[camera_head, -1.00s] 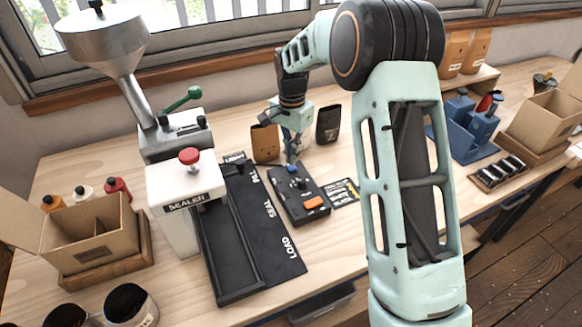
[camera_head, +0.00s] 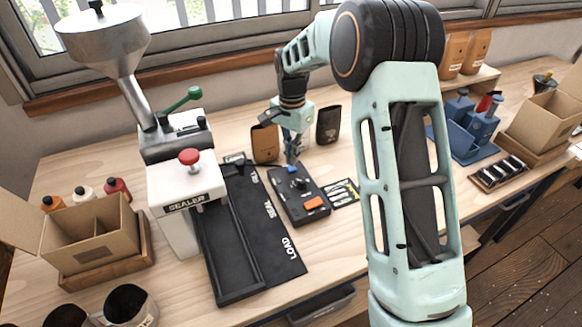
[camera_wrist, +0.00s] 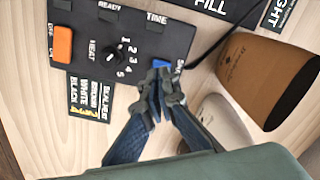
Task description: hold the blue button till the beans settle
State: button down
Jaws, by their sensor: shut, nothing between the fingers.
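The black control box (camera_head: 302,207) lies on the bench, with an orange switch (camera_head: 313,203), a heat dial (camera_wrist: 115,52) and a blue button (camera_head: 292,169). The blue button also shows at the box's edge in the wrist view (camera_wrist: 160,63). My gripper (camera_head: 291,158) points down over the button's end of the box. In the wrist view, my shut, empty fingertips (camera_wrist: 158,80) are right at the button and partly cover it. I cannot tell whether they press it. I see no beans in these views.
The sealer (camera_head: 185,195) and its black tray (camera_head: 222,245) stand left of the box. A brown bag (camera_head: 265,143) and a dark bag (camera_head: 329,124) stand close behind my gripper. A label card (camera_head: 345,192) lies right of the box. Bare bench lies in front.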

aim_at(293, 168)
jog(key=shift+s+d, duration=0.1)
jog(key=shift+d, duration=0.05)
jog(key=shift+f, duration=0.2)
jog(key=shift+f+b, duration=0.85)
jog(key=shift+f, duration=0.25)
dwell(2.2)
jog(key=shift+r+p, duration=2)
jog(key=shift+r, duration=1.05)
